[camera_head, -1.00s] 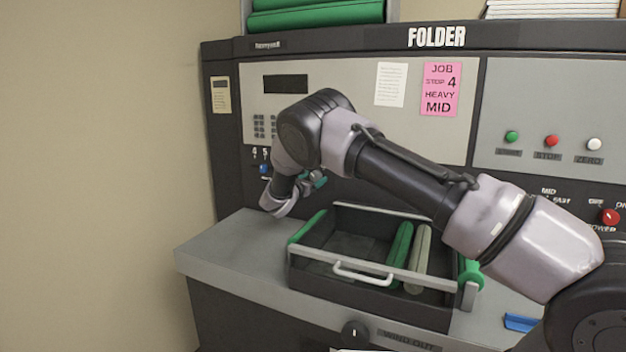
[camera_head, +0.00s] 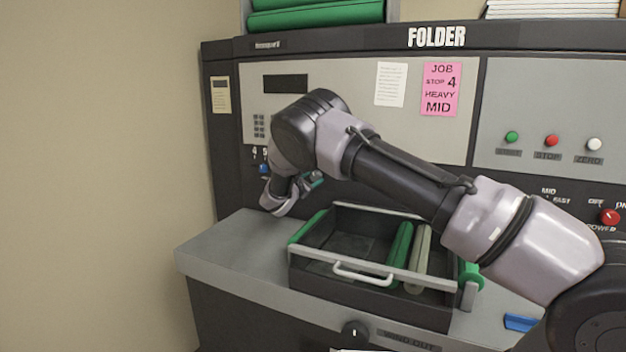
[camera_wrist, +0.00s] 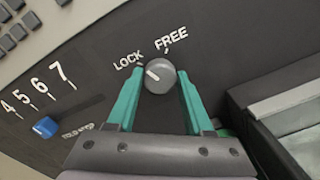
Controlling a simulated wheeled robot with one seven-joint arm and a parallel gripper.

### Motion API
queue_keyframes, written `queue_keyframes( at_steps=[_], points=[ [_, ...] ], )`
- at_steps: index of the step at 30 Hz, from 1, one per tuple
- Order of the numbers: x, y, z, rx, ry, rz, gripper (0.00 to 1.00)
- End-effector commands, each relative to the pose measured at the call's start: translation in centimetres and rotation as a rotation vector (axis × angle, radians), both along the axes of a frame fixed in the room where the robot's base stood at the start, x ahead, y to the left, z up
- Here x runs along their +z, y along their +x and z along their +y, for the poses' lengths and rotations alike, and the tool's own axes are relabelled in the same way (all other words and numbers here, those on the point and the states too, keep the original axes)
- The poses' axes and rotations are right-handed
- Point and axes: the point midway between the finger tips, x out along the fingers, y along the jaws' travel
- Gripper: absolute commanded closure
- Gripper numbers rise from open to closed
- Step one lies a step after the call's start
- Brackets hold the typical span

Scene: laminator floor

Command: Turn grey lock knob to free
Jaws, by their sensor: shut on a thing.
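The grey lock knob (camera_wrist: 161,80) is round and sits on the dark panel in the wrist view, below the white words LOCK (camera_wrist: 128,60) and FREE (camera_wrist: 171,39). Its white pointer line faces up-left, toward LOCK. My gripper (camera_wrist: 160,76) has its teal fingers on either side of the knob, shut on it. In the head view my gripper (camera_head: 314,180) is near the panel above the tray, and my wrist and arm hide the knob.
A blue slider (camera_wrist: 46,127) sits left of the knob, by a row of numbers. An open black tray (camera_head: 310,272) with green and grey rollers stands on the ledge below my arm. The grey ledge (camera_head: 232,250) at left is clear.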

Motion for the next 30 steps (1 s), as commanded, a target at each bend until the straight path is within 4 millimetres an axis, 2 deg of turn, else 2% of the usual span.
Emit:
queue_keyframes(
  at_steps=[30],
  points=[
    [-0.14,-0.14,-0.12,0.000,0.886,-0.321,1.00]
  ],
)
